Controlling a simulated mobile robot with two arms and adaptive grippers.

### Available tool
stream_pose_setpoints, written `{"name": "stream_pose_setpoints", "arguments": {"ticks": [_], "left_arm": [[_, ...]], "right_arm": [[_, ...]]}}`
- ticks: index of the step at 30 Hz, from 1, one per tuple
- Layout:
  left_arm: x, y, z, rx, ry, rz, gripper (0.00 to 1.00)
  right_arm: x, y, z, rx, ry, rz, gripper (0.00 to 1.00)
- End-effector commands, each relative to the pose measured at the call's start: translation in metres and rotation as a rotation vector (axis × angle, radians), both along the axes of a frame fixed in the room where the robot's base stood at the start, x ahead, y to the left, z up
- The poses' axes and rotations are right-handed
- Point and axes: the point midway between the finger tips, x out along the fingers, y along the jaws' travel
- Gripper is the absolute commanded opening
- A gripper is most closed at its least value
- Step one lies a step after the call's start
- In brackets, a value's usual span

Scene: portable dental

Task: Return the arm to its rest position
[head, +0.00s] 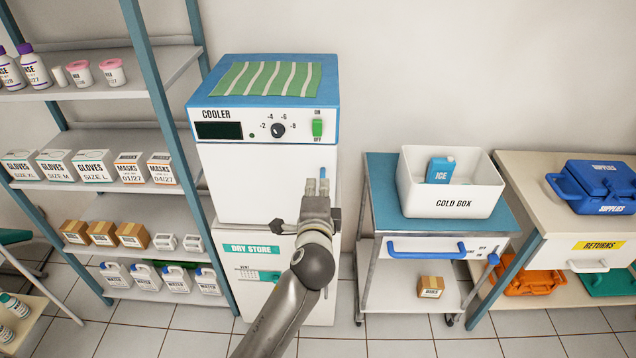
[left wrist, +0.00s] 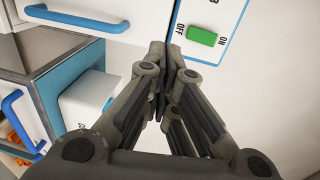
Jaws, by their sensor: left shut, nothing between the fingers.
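My left arm (head: 291,290) reaches up from the bottom of the head view, in front of the cooler (head: 265,172). My left gripper (head: 317,187) is shut and empty, its fingertips in front of the cooler's white door, below the green switch (head: 317,127). In the left wrist view the closed fingers (left wrist: 163,52) meet just left of the green switch (left wrist: 202,36), which is marked ON and OFF. I cannot tell whether the fingertips touch the cooler. My right gripper is in neither view.
The dry store (head: 257,262) is under the cooler. A shelf rack (head: 160,100) with boxes and bottles stands at left. At right, a cart (head: 382,205) holds the cold box (head: 452,204) with an ice pack (head: 440,170) inside.

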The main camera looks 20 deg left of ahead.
Motion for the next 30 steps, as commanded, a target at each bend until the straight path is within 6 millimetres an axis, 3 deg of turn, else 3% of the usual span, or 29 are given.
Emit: {"name": "stream_pose_setpoints", "arguments": {"ticks": [12, 16, 20, 23, 26, 30], "left_arm": [[0.0, 0.0, 0.0, 0.0, 0.0, 0.0, 0.0], [0.0, -0.002, -0.018, -0.016, 0.028, -0.009, 0.0], [-0.002, -0.009, -0.084, -0.088, 0.122, -0.036, 0.0], [-0.014, -0.014, -0.157, -0.18, 0.228, -0.052, 0.0], [-0.037, -0.017, -0.232, -0.286, 0.339, -0.048, 0.0], [-0.085, -0.017, -0.329, -0.441, 0.487, -0.009, 0.0]], "right_arm": [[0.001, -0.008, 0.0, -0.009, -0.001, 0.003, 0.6], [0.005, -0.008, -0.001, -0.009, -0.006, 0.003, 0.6], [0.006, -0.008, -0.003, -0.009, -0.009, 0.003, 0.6], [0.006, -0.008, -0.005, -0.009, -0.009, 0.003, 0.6], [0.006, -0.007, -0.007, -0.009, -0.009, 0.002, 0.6], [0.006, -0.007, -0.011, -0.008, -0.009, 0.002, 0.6]]}}
